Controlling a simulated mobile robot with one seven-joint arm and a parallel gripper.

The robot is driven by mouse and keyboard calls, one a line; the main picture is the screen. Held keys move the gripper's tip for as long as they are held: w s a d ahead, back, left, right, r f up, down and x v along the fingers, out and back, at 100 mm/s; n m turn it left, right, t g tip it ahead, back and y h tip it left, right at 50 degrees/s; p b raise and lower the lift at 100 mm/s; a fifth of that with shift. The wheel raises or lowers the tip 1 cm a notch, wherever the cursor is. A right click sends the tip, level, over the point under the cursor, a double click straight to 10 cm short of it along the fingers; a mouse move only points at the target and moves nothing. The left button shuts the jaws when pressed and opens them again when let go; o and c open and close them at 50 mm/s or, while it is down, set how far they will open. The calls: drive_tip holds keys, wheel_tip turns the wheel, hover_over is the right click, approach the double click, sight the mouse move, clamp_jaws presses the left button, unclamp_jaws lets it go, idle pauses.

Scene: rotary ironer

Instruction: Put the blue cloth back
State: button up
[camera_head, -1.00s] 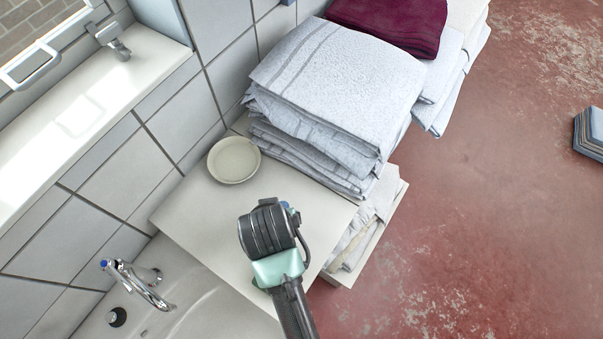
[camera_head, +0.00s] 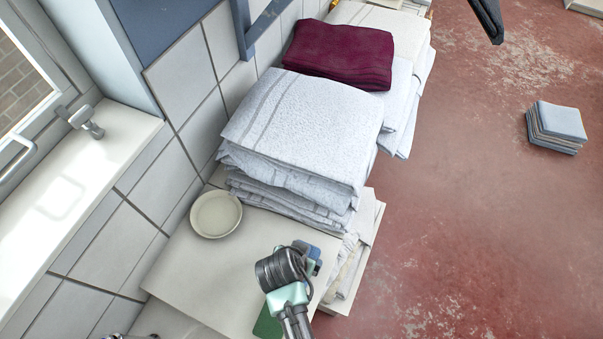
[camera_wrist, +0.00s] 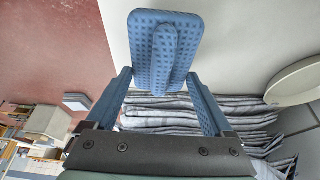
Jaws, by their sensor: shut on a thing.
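The blue cloth (camera_wrist: 150,45) shows in the wrist view as a small blue patterned pad with a raised narrow strip, at the tips of my fingers. My gripper (camera_wrist: 160,80) is shut on it, one blue finger at each side. In the head view my gripper (camera_head: 304,264) is over the right part of the pale counter (camera_head: 195,270), near its right edge, and the blue cloth (camera_head: 313,251) shows only in part beyond the wrist. I cannot tell how high it is above the counter.
A pale round dish (camera_head: 216,214) sits on the counter by the wall. Folded white towels (camera_head: 305,125) stand behind, with maroon towels (camera_head: 340,53) farther back. A small cloth stack (camera_head: 556,125) sits on the open red floor.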

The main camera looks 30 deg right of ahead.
drive_tip(key=shift+w+f, duration=0.1)
drive_tip(key=shift+f, duration=1.05)
drive_tip(key=shift+f, duration=0.2)
drive_tip(key=o, duration=0.9)
drive_tip(key=shift+r, duration=0.1)
